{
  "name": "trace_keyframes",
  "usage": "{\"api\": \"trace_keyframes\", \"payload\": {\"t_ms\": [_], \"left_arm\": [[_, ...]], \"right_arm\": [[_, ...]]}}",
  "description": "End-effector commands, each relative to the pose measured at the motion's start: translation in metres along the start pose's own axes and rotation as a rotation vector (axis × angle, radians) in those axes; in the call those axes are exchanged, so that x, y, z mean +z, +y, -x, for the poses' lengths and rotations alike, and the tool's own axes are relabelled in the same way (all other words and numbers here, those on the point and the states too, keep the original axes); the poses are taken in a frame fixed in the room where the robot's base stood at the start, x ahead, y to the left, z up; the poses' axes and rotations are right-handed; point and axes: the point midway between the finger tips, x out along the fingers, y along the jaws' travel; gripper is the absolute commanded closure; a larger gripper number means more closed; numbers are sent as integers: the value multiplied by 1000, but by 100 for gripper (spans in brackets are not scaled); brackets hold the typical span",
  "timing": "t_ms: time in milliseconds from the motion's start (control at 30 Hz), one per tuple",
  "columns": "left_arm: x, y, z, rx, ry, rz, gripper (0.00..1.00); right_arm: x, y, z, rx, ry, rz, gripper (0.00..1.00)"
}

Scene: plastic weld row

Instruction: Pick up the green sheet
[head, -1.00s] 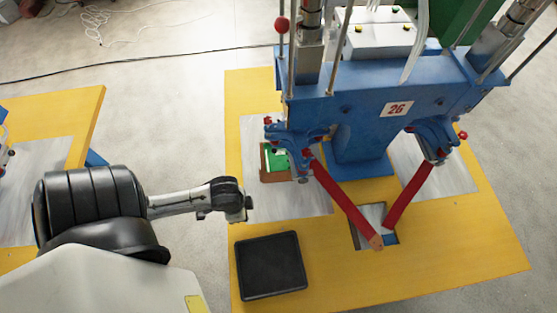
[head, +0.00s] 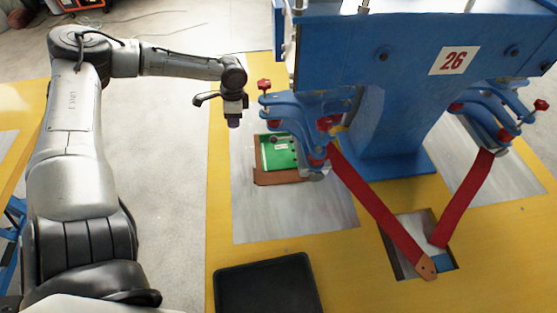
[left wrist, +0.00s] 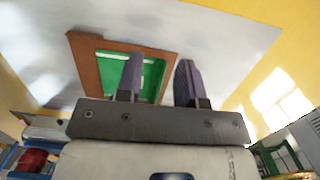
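The green sheet (head: 271,154) lies in a brown frame (head: 262,180) on the pale metal plate under the left side of the blue machine. In the left wrist view the green sheet (left wrist: 152,75) shows beyond the fingers, with the brown frame (left wrist: 86,62) around it. My left gripper (left wrist: 160,68) is open and empty, its two fingers apart. In the head view my left gripper (head: 234,122) hangs to the left of the sheet and apart from it. A clamp of the machine hides the sheet's right part. My right gripper is not in view.
The blue machine (head: 390,100) marked 26 stands on the yellow table (head: 375,290); its clamp (head: 300,115) overhangs the sheet's right side. Red bars (head: 375,208) slope to a cutout. A black tray (head: 268,285) lies in front. The metal plate (head: 290,215) before the frame is clear.

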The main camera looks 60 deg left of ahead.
Motion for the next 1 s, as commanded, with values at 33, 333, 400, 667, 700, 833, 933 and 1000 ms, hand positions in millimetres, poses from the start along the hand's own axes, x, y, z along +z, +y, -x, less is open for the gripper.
{"api": "trace_keyframes", "payload": {"t_ms": [33,333,400,667,700,833,933,1000], "left_arm": [[-19,-9,-8,-15,10,-2,65],[-87,-18,20,-29,87,-4,65],[-96,-17,24,-30,98,-5,65],[-108,-16,9,-28,109,-7,65],[-109,-16,1,-28,108,-7,65],[-111,-17,-22,-28,107,-6,65],[-112,-18,-36,-28,108,-6,65],[-113,-18,-44,-28,109,-6,65]], "right_arm": [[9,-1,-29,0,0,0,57],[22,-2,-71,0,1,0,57],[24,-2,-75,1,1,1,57],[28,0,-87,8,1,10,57],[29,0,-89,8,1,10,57],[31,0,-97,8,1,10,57],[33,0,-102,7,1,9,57],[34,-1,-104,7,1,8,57]]}}
